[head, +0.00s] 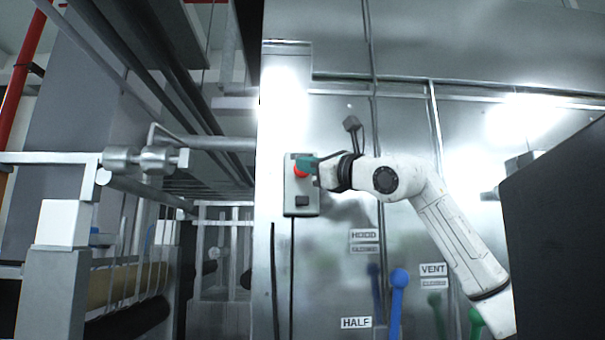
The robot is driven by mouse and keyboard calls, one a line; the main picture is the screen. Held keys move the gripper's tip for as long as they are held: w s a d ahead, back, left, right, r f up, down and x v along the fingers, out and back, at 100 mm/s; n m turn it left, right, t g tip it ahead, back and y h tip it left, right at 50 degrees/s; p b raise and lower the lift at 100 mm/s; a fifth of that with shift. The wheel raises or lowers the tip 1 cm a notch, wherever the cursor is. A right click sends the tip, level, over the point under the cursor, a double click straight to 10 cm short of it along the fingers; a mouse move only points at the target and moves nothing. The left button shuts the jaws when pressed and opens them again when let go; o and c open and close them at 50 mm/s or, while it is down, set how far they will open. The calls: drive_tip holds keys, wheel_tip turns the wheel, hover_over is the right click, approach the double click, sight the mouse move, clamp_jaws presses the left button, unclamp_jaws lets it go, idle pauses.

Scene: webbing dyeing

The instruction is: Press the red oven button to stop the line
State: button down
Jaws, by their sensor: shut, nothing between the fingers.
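The red oven button (300,172) sits in the upper part of a small grey control box (302,204) on the metal oven wall. The fingertips overlap the button's upper right edge in the head view. I cannot tell from this one view whether they touch it. Part of the button is hidden behind them.
A blue-knobbed lever (398,279) and a green-knobbed lever (476,316) stand low in front of the wall, near HOOD, VENT and HALF labels. A dark panel (560,235) blocks the right. Rails and rollers (145,160) fill the left.

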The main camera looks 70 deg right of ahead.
drive_tip(key=shift+a, duration=0.15)
drive_tip(key=shift+s+a+b, duration=0.3)
drive_tip(key=shift+a+b, duration=0.25)
drive_tip(key=shift+a, duration=0.2)
drive_tip(key=shift+s+a+b, duration=0.35)
drive_tip(key=shift+a+b, duration=0.2)
drive_tip(key=shift+a, duration=0.2)
drive_tip(key=shift+s+a+b, duration=0.3)
drive_tip(key=shift+a+b, duration=0.25)
drive_tip(key=shift+a, duration=0.2)
